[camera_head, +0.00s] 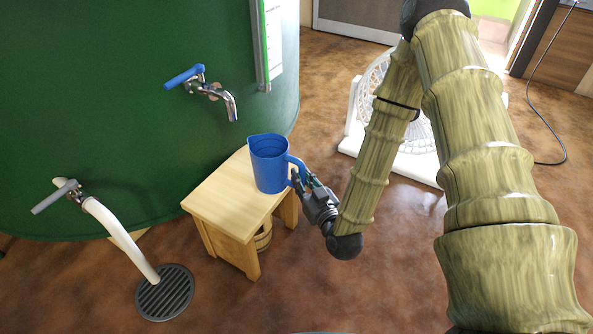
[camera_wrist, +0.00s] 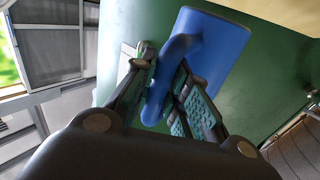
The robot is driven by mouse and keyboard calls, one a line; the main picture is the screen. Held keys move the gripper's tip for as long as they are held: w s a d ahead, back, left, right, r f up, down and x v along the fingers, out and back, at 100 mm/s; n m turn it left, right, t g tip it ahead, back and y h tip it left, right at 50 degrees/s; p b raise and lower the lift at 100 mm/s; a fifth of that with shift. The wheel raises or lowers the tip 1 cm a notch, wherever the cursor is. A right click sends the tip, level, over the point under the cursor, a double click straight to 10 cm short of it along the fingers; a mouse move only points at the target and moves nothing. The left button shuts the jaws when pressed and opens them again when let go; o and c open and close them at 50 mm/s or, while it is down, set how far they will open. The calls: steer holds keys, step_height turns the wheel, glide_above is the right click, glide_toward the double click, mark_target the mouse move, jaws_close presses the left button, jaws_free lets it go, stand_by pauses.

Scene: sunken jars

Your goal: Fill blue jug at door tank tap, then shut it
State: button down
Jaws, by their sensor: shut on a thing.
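The blue jug (camera_head: 268,166) is upright at the right edge of the wooden stool; I cannot tell whether it rests on the top or is just above it. My gripper (camera_head: 300,180) is shut on the jug's handle, which shows between the fingers in the wrist view (camera_wrist: 160,85). The tap with a blue lever (camera_head: 184,76) is on the green tank (camera_head: 120,110), its chrome spout (camera_head: 232,104) up and left of the jug. A second tap with a grey lever (camera_head: 55,197) is lower left. The jug's inside is mostly hidden.
The wooden stool (camera_head: 225,195) stands against the tank. A white hose (camera_head: 120,240) runs from the grey-lever tap to a floor drain (camera_head: 165,292). A white fan (camera_head: 385,110) stands behind my arm. A level gauge (camera_head: 262,45) is on the tank. Floor in front is clear.

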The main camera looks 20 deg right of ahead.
steer(key=shift+s, duration=0.1)
steer(key=c, duration=2)
jaws_free()
jaws_close()
steer(key=s+d+r+n+g+y+p, duration=0.1)
steer(key=s+d+n+g+y, duration=0.1)
steer(key=s+d+n+y, duration=0.35)
steer(key=shift+m+y, duration=0.45)
steer(key=shift+y, duration=0.3)
steer(key=f+b+x, duration=0.1)
steer(key=b+x, duration=0.2)
steer(key=x, duration=0.3)
steer(key=a+f+b+x, duration=0.1)
steer(key=b+x, duration=0.2)
steer(key=x, duration=0.2)
steer(key=f+b+x, duration=0.2)
steer(key=b+x, duration=0.1)
steer(key=x, duration=0.3)
steer(key=shift+a, duration=0.4)
steer(key=shift+f, duration=0.95)
